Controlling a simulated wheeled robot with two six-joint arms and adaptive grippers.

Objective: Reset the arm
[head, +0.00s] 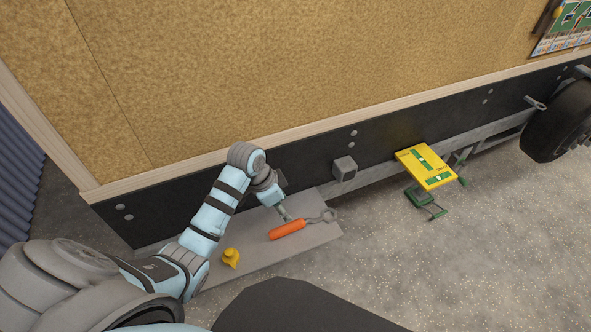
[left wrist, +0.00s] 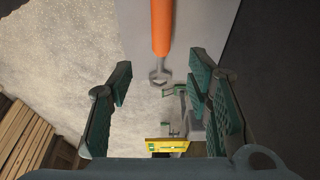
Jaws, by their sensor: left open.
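My left arm comes in from the left in the head view, bent, with its wrist by the dark lower edge of the trailer. My left gripper (head: 284,212) points down over a grey board, close to an orange-handled wrench (head: 287,229). The fingers show spread apart and empty in the left wrist view (left wrist: 162,72). The wrench's orange handle (left wrist: 160,28) and grey open end lie beyond the fingertips there; nothing is held. My right gripper is not in view.
The grey board (head: 310,238) also holds a small yellow object (head: 231,257). A yellow-and-green panel (head: 427,168) stands on green supports to the right. A trailer wheel (head: 560,122) is at far right. The speckled ground at lower right is clear.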

